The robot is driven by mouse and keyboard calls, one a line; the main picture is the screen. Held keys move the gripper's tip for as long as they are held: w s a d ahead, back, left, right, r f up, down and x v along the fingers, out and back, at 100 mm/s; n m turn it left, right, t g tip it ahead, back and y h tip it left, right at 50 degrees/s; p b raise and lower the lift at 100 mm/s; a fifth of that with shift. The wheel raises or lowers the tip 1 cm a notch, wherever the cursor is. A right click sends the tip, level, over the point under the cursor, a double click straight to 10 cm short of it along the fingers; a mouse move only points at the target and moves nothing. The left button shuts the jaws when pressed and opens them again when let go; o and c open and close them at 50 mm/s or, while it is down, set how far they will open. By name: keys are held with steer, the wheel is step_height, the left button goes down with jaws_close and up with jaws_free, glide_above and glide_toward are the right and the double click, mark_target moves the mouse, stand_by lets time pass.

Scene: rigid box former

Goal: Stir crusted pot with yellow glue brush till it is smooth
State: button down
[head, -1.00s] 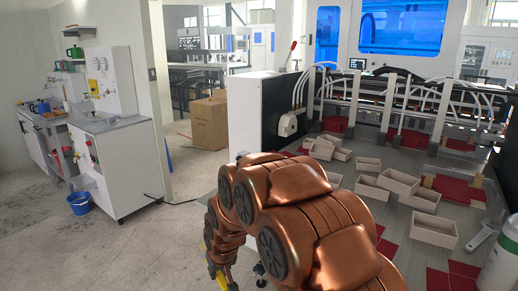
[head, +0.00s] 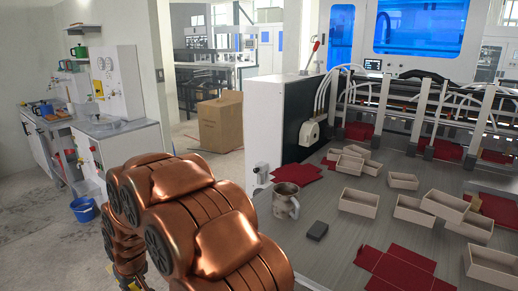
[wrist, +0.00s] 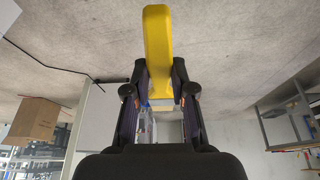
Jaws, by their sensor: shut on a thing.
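My gripper (wrist: 160,82) is shut on the yellow glue brush (wrist: 157,38), as the wrist view shows. Its yellow end stands out beyond the fingers over bare floor; no bristles can be made out. In the head view my copper arm hides most of the gripper, and only small yellow bits show at the lower left. A metal pot (head: 286,203) with a side handle stands upright on the grey machine table, to the right of my arm and apart from the brush. Its contents are too small to judge.
A dark block (head: 317,230) lies near the pot. Red sheets (head: 395,268) and several open pale boxes (head: 358,202) cover parts of the table (head: 335,262). A cardboard carton (head: 220,122) and a blue bucket (head: 84,210) stand on the floor. Open floor lies at left.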

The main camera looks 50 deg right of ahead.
steer(key=s+d+r+n+g+h+p, duration=0.1)
steer(key=d+r+g+p, duration=0.1)
steer(key=d+r, duration=0.5)
steer(key=s+d+r+n+g+p, duration=0.1)
steer(key=d+r+n+g+p, duration=0.2)
steer(key=d, duration=0.7)
steer(key=s+d+r+g+h+p, duration=0.1)
steer(key=s+d+r+p, duration=0.1)
steer(key=d+r, duration=0.55)
steer(key=s+d+r+n+g+h+p, duration=0.3)
steer(key=s+d+r+g+h+p, duration=0.45)
steer(key=s+d+r, duration=1.15)
step_height(320, 180, down, 10)
steer(key=w+t+b, duration=0.2)
steer(key=b, duration=0.2)
steer(key=shift+d+f+y+b, duration=0.2)
steer(key=shift+d+y+b, duration=0.1)
steer(key=shift+y+b, duration=0.15)
steer(key=shift+s, duration=0.15)
